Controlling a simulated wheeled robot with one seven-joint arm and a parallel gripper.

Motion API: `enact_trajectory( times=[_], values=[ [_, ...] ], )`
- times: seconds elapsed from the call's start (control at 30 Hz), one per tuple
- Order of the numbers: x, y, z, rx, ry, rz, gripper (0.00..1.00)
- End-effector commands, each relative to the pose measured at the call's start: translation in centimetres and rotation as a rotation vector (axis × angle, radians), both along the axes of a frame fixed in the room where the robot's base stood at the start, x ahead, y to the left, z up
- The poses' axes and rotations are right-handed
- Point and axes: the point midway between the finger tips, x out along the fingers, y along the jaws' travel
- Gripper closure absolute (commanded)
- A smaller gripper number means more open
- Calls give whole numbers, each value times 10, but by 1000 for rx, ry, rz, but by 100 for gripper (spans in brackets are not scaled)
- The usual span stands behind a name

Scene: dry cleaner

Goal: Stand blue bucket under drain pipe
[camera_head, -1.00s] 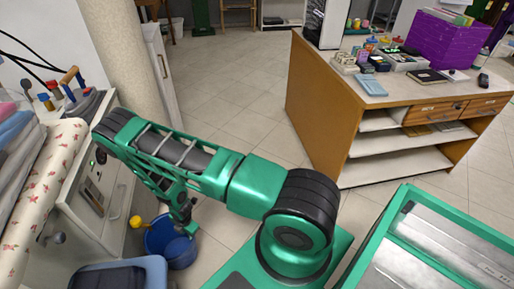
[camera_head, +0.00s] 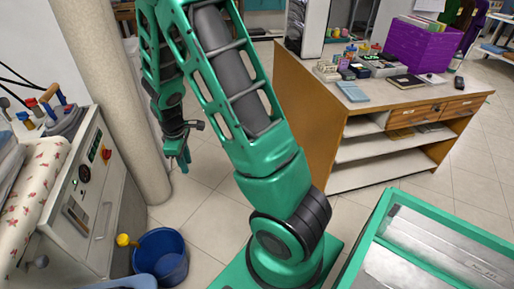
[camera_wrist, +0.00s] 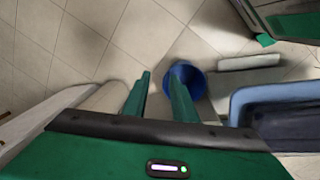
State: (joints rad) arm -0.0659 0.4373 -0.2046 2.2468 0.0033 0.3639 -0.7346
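The blue bucket (camera_head: 160,262) stands upright on the floor beside the steel machine at the lower left. A short yellow-ended pipe piece (camera_head: 124,240) sticks out low by the machine, at the bucket's left rim; I cannot tell whether its mouth is over the opening. My gripper (camera_head: 180,163) is raised behind and above the bucket, apart from it. In the wrist view its two green fingers (camera_wrist: 160,96) are spread with nothing held between them. The bucket also shows in the wrist view (camera_wrist: 200,86), beyond the right finger and partly hidden by it.
The machine (camera_head: 90,205) with a patterned ironing pad stands at left, near a pale round column (camera_head: 112,95). A blue-grey bin (camera_wrist: 270,97) is near the bucket. A wooden counter (camera_head: 310,120) stands at right. Tiled floor is open between column and counter.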

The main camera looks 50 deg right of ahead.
Motion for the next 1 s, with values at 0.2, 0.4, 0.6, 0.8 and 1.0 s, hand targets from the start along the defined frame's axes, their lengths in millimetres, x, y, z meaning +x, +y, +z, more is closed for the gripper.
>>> enact_trajectory(
  times=[0.2, 0.4, 0.6, 0.8, 1.0],
  values=[
    [-55, -28, 76, 21, -7, -268, 75],
    [-116, -43, 130, 46, -7, -514, 75],
    [-184, -49, 170, 77, -3, -759, 75],
    [-250, -45, 196, 110, 4, -988, 75],
    [-293, -40, 206, 134, 15, -1135, 75]
  ],
)
